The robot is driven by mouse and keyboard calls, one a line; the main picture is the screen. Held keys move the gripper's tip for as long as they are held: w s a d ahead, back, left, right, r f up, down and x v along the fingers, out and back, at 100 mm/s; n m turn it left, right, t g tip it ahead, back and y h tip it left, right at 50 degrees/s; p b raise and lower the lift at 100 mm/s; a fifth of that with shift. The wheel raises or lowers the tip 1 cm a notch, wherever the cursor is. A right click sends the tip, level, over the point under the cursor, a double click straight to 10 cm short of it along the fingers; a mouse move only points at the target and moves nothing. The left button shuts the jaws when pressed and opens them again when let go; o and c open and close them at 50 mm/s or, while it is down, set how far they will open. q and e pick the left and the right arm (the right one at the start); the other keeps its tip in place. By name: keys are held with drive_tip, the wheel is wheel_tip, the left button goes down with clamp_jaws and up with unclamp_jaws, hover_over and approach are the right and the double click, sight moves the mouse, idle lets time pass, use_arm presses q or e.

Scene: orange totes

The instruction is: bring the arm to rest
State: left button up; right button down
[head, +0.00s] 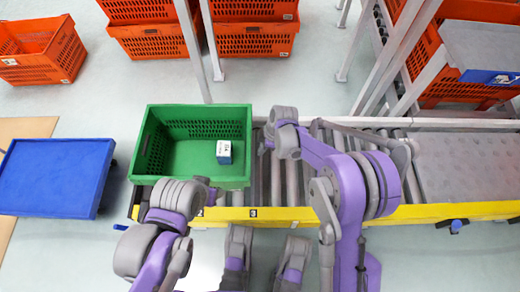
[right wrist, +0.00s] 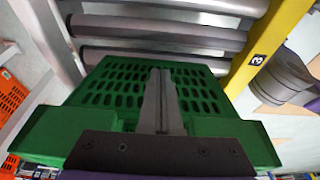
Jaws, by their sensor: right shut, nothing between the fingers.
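My right arm (head: 340,165) reaches in from the right, over the roller conveyor. Its gripper (head: 264,148) is beside the right edge of the green tote (head: 160,182). In the right wrist view the gripper's fingers (right wrist: 160,90) are together with nothing between them, in front of the green tote's slotted wall (right wrist: 110,93). My left arm (head: 160,235) is folded low at the left, by the tote's front edge. The left gripper's fingers cannot be made out. A small box (head: 224,155) with a white top and blue side lies in the tote.
The conveyor (head: 290,195) has a yellow front rail (head: 400,213); grey posts (head: 395,60) rise at its back. A blue platform (head: 55,178) is at the left. Orange totes (head: 40,50) stand behind. Bare rollers lie right of the tote.

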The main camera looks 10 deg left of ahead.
drive_tip(key=p+v, duration=0.2)
drive_tip(key=v, duration=0.8)
drive_tip(key=shift+r, duration=0.1)
